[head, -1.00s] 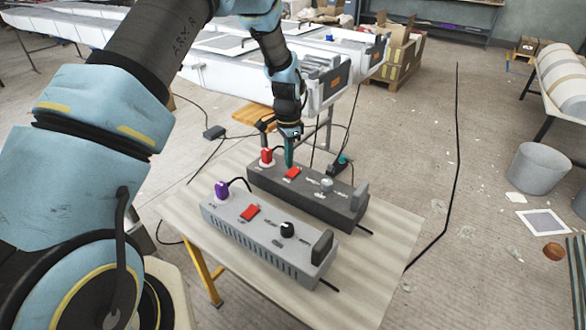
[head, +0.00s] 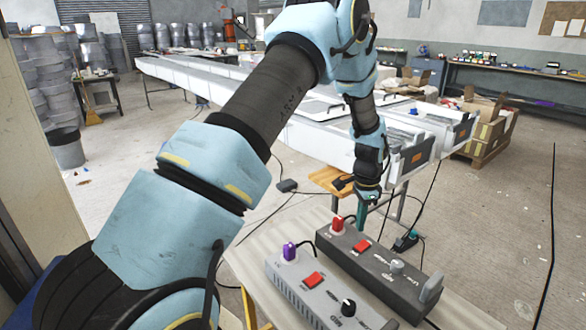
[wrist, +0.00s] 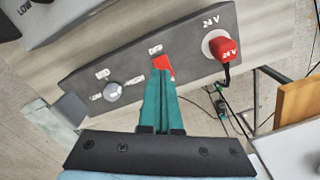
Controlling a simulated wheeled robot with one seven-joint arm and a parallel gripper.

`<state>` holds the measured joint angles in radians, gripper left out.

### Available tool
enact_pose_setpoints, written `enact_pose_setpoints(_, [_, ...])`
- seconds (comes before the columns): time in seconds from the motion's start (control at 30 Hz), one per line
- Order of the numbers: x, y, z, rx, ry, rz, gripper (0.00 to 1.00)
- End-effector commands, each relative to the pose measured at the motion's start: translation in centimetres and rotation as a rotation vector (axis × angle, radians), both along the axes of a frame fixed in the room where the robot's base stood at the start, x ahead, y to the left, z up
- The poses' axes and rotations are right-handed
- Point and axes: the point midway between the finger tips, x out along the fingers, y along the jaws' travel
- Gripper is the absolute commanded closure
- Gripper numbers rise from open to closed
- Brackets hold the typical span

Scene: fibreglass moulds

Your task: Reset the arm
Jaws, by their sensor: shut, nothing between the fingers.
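My gripper (head: 361,217) hangs at the end of my arm over the back edge of the dark grey control box (head: 374,272). In the wrist view its teal fingers (wrist: 161,82) are closed together with nothing between them. Their tips are in front of the red switch (wrist: 164,65) on the dark box; I cannot tell whether they touch it. A red 24 V plug (wrist: 223,50) and a light knob (wrist: 114,91) are on the same box. In the head view the red plug (head: 338,224) is left of the red switch (head: 361,246).
A lighter grey box (head: 322,298) with a purple plug (head: 289,251), a red switch (head: 313,279) and a black knob (head: 348,307) stands in front on the table (head: 236,258). Long white moulds (head: 300,137) lie behind. Cables trail on the floor.

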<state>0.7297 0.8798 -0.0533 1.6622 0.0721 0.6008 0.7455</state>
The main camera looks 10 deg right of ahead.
Motion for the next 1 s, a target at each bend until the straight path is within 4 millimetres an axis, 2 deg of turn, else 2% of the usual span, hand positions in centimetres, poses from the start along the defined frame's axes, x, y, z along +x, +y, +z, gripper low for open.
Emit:
enact_pose_setpoints(0.13, [1.5,4.7,3.4,-0.012,-0.016,0.161,1.00])
enact_pose_setpoints(0.27, [1.9,11.9,7.6,-0.028,-0.035,0.412,1.00])
enact_pose_setpoints(0.4, [0.4,20.0,11.6,-0.049,-0.054,0.706,1.00])
enact_pose_setpoints(0.47, [-0.8,23.2,13.0,-0.059,-0.063,0.832,1.00])
enact_pose_setpoints(0.5, [-1.8,25.3,13.8,-0.066,-0.068,0.915,1.00])
enact_pose_setpoints(0.6, [-4.6,29.8,15.3,-0.082,-0.081,1.111,1.00])
enact_pose_setpoints(0.7, [-7.3,33.0,16.3,-0.097,-0.090,1.273,1.00])
enact_pose_setpoints(0.8, [-9.4,35.0,16.7,-0.108,-0.097,1.386,1.00])
enact_pose_setpoints(1.0, [-11.1,36.2,16.9,-0.115,-0.100,1.471,1.00])
